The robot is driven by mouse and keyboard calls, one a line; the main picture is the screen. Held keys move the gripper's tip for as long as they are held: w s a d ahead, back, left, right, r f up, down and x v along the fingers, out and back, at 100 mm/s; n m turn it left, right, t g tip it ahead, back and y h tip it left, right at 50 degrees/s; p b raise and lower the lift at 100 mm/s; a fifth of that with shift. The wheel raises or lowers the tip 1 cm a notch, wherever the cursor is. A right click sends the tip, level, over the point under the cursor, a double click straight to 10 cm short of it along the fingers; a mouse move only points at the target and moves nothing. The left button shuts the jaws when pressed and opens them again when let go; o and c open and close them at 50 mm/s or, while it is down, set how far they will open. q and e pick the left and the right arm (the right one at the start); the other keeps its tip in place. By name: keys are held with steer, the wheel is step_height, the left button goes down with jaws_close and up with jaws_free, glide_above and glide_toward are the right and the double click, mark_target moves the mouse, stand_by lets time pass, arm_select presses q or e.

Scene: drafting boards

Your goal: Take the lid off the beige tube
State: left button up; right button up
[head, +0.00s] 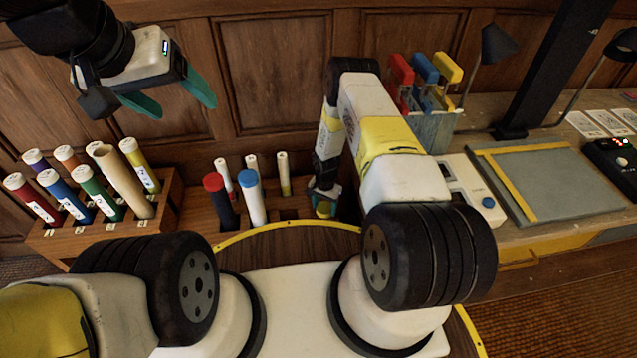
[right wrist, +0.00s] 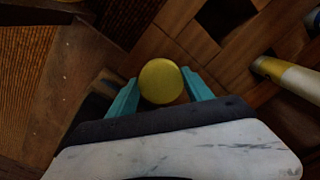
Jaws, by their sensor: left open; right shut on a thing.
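The beige tube (head: 124,183) stands tilted in the left wooden rack, taller than its neighbours. Its upper end looks like a bare beige rim with a darker inside, and I see no lid on it. My left gripper (head: 172,99) is open and empty, above and to the right of that rack. My right gripper (head: 324,207) is low beside the middle rack, shut on a round yellow lid (right wrist: 161,81). The lid sits between the teal fingers in the right wrist view. Whether anything is attached beneath it is hidden.
The left rack (head: 160,222) holds several capped tubes close around the beige one. The middle rack (head: 205,228) holds a red-capped tube (head: 219,201), a blue-capped tube (head: 251,198) and slimmer pale tubes. A drafting board (head: 565,182) and lamps are at right.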

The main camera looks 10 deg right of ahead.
mark_target(324, 210)
steer(key=shift+s+f, duration=0.15)
steer(key=shift+f, duration=1.5)
steer(key=shift+f, duration=0.15)
steer(key=o, duration=1.6)
steer(key=shift+c, duration=0.2)
